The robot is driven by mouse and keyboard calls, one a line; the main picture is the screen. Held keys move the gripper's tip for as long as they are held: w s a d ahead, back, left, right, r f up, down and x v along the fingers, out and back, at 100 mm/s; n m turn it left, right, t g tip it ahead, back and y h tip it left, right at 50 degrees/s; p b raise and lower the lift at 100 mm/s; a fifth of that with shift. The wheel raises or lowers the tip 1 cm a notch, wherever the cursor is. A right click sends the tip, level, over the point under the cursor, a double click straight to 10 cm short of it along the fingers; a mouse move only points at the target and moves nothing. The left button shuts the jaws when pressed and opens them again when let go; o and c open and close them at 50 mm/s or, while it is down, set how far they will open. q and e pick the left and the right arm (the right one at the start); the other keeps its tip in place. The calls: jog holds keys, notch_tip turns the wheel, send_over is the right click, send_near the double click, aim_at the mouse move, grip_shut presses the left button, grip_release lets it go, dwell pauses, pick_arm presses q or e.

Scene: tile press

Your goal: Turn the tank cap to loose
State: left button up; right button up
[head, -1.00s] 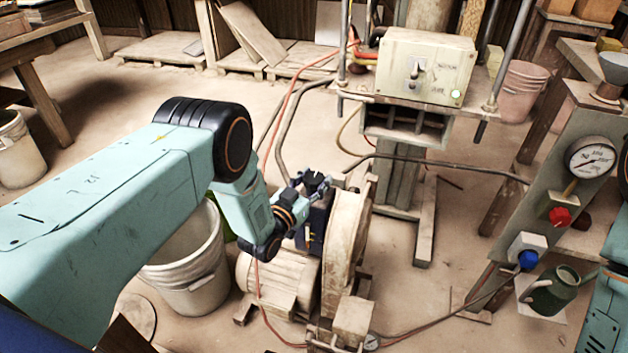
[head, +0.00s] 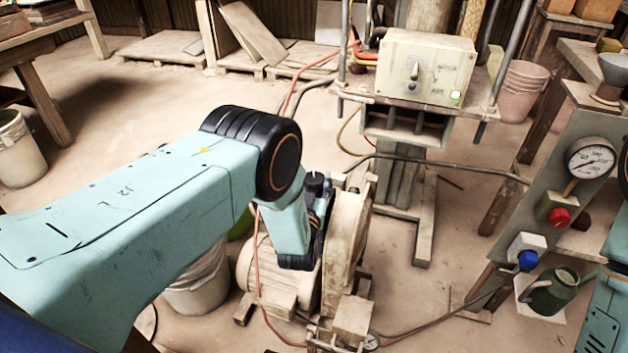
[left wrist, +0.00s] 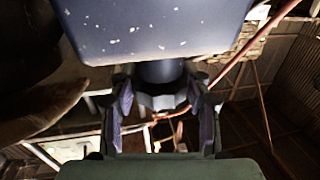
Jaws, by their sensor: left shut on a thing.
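The tank cap is a small black cap (head: 315,182) on top of the dark blue tank beside the pump, in the middle of the head view. My left forearm hangs just left of it and hides most of my left gripper there. In the left wrist view the speckled blue tank (left wrist: 150,25) fills the top, with a round dark neck below it. The two fingers of my left gripper (left wrist: 160,102) close from both sides on the greyish lobed cap at the end of that neck. The cap's marking cannot be read. My right gripper is out of view.
The cream pump wheel (head: 348,240) stands close right of the tank, with the motor (head: 262,275) at the lower left. A pale bucket (head: 200,285) is partly behind my left arm. A red hose (head: 257,265) runs past the motor. A press with a control box (head: 425,68) stands behind.

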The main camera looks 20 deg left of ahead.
pick_arm(q)
jog(key=shift+n+y, duration=0.6)
jog(key=shift+y, duration=0.3)
jog(key=shift+g+y, duration=0.3)
jog(key=o, duration=1.2)
jog(key=v, duration=1.2)
